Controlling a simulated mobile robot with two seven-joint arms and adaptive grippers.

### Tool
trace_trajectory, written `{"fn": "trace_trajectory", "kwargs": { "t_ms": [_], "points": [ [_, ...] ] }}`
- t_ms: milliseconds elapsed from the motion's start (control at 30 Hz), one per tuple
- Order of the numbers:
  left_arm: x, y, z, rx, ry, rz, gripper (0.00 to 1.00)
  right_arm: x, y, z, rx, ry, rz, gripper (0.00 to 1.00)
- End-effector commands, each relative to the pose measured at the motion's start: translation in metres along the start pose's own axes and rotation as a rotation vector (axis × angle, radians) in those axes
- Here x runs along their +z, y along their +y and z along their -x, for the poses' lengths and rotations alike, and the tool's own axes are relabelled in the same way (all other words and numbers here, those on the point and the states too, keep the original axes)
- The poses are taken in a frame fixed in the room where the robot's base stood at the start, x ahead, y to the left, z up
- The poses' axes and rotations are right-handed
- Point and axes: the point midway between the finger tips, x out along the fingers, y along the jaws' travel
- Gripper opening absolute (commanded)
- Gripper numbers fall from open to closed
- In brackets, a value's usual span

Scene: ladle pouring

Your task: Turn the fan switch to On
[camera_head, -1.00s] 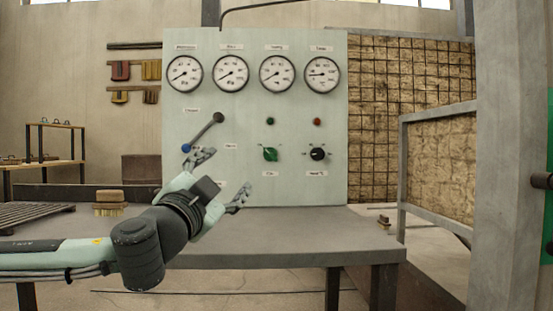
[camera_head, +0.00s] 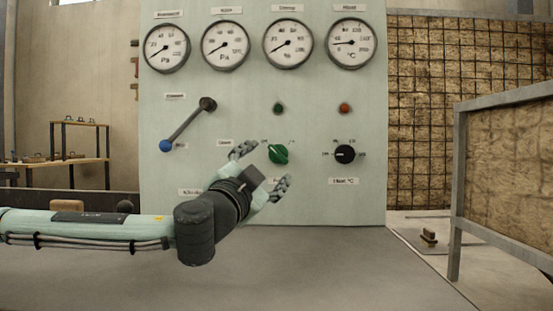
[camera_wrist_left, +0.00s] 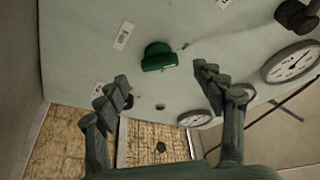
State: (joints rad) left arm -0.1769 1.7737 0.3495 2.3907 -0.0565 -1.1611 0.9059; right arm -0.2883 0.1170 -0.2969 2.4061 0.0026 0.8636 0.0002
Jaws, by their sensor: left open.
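The fan switch is a green knob (camera_head: 279,154) on the pale green upright panel (camera_head: 230,115). In the left wrist view the knob (camera_wrist_left: 159,57) is beyond the fingertips and roughly between them, with a small label (camera_wrist_left: 124,35) beside it that seems to read Fan. The knob's grip is tilted; I cannot read which mark it points to. My left gripper (camera_head: 264,167) is open and empty in front of the panel, at the knob's lower left in the head view. Its spread fingers also show in the left wrist view (camera_wrist_left: 161,74), apart from the knob. My right gripper is out of view.
A black heater knob (camera_head: 345,154) is right of the green knob. Green (camera_head: 278,108) and red (camera_head: 344,108) lamps sit above. A lever with a blue ball (camera_head: 166,146) is at left, below a row of gauges (camera_head: 225,46). The grey table (camera_head: 330,265) is clear at right.

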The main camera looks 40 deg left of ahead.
Motion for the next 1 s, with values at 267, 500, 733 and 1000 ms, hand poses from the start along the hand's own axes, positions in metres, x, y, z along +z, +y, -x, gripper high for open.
{"fn": "trace_trajectory", "kwargs": {
  "t_ms": [267,500,733,1000],
  "points": [
    [0.001,0.001,-0.042,0.001,-0.001,-0.003,0.69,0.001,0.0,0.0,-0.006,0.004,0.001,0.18],
    [0.0,0.001,-0.051,0.002,0.0,0.001,0.69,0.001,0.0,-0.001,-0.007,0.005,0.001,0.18],
    [0.0,0.0,-0.051,0.001,0.0,0.001,0.61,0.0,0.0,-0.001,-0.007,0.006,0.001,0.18],
    [0.0,0.0,-0.051,0.001,0.0,0.001,0.28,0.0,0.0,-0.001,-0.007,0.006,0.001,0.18]
  ]
}}
